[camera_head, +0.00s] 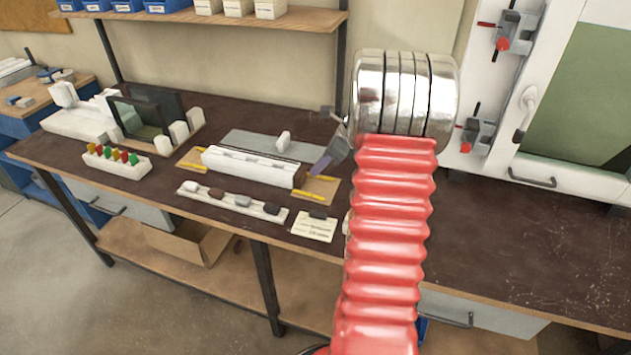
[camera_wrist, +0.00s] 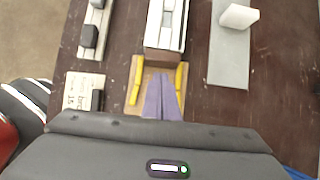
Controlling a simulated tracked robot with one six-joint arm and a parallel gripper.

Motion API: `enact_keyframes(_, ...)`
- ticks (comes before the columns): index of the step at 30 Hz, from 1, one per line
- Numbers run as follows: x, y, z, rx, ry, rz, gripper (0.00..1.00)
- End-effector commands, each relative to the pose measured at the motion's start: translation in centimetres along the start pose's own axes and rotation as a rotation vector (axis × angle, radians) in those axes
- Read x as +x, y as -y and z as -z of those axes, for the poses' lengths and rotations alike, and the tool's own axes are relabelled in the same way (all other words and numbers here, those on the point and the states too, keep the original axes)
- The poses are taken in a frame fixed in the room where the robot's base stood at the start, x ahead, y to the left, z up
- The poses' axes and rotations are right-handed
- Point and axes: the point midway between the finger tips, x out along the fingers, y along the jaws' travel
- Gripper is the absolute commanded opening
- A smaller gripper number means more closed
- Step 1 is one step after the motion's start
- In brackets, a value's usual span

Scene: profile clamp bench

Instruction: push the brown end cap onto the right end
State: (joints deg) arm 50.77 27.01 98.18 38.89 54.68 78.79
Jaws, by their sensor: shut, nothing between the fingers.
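The white profile (camera_head: 250,165) lies in a low holder on the bench. My gripper (camera_head: 320,163) is shut and empty beside the profile's right end. In the wrist view its purple fingertips (camera_wrist: 162,98) are together over a tan pad (camera_wrist: 140,75), apart from the profile.
Yellow strips (camera_wrist: 180,78) flank the tan pad. A printed card (camera_head: 313,228) with a dark piece (camera_head: 318,212) lies at the front. A grey plate (camera_head: 240,141) with a white upright block (camera_head: 283,141) lies behind the profile. The bench at right is clear.

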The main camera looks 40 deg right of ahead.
Motion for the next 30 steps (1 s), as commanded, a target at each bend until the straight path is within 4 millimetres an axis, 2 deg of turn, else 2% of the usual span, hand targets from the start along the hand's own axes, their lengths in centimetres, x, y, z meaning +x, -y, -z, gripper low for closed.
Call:
enact_keyframes(18, -3.0, 0.0, -1.8, -0.001, 0.0, 0.001, 0.0)
enact_keyframes(30, -3.2, 0.0, -1.9, 0.0, 0.0, 0.001, 0.0)
